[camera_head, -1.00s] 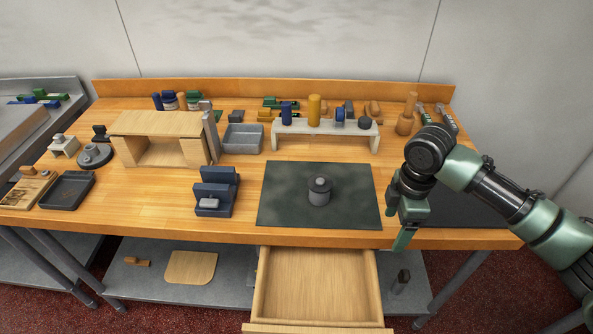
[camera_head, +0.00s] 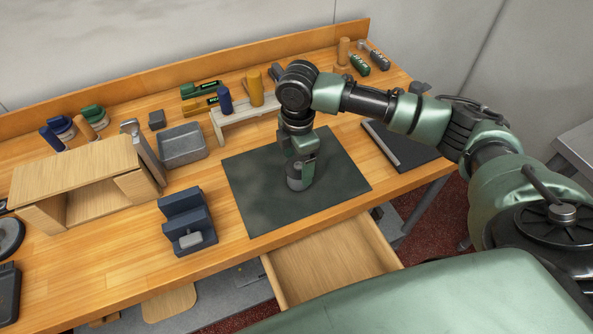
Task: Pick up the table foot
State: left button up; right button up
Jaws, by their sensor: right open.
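The table foot, as I take it, is a short grey cylinder (camera_head: 294,183) standing upright on the dark mat (camera_head: 262,210). Its top is mostly hidden by my right gripper. My right gripper (camera_head: 302,170) points down at the foot from above, with its jaws open. I cannot tell whether the fingers touch the foot. My left gripper is not in view.
A pale raised rack (camera_head: 232,128) with blue and yellow cylinders stands behind the mat. A dark blue stepped holder (camera_head: 187,225) and a grey tray (camera_head: 182,147) are to the left. An open wooden drawer (camera_head: 330,262) juts out below the front edge.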

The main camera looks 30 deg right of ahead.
aim_at(299, 166)
notch_tip(299, 166, down, 4)
jog(key=shift+s+d+f+p, duration=0.1)
jog(key=shift+d+f+p, duration=0.05)
jog(key=shift+p, duration=0.45)
jog(key=shift+f, duration=0.1)
jog(key=c, duration=1.6)
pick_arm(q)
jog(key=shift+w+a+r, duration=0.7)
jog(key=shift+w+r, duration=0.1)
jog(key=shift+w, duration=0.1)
pick_arm(e)
jog(key=shift+r, duration=0.6)
pick_arm(q)
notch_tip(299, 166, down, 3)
jog(key=b, duration=0.3)
pick_arm(e)
notch_tip(299, 166, up, 19)
